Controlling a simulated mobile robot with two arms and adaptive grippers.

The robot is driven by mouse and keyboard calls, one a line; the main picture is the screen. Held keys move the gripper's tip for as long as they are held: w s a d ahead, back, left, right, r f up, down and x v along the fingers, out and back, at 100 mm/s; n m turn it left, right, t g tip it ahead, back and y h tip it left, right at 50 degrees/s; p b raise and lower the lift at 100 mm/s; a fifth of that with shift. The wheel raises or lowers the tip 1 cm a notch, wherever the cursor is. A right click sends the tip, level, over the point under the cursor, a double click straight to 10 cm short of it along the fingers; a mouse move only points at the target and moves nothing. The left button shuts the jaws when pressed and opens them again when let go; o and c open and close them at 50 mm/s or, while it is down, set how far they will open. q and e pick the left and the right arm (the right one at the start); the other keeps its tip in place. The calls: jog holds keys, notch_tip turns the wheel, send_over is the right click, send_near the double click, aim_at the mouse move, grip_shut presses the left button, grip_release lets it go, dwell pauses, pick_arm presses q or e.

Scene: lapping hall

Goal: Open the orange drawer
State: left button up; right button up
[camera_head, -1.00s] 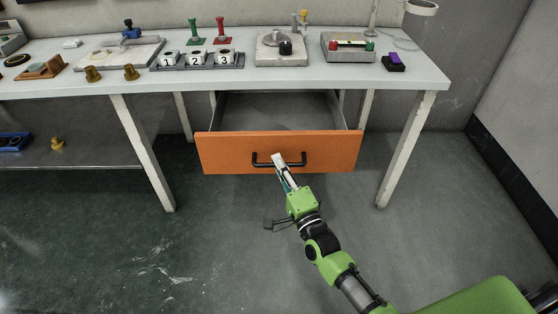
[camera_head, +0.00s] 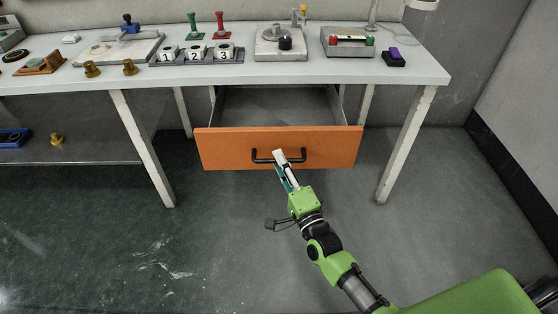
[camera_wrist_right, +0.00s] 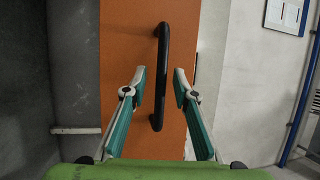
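The orange drawer (camera_head: 225,149) stands pulled out from under the white table, its grey inside showing behind the front. Its black bar handle (camera_head: 263,160) is in the middle of the front and also shows upright in the right wrist view (camera_wrist_right: 163,50). My right gripper (camera_head: 280,160) is at the handle. In the wrist view its two teal-padded fingers (camera_wrist_right: 160,70) are spread on either side of the bar, with a visible gap on each side. My left gripper is not in view.
The white table (camera_head: 290,73) carries several fixtures, including a numbered block row (camera_head: 197,58) and a purple-topped black block (camera_head: 394,57). Table legs (camera_head: 400,150) stand on both sides of the drawer. The floor in front is clear.

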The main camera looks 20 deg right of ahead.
jog(key=v, duration=1.1)
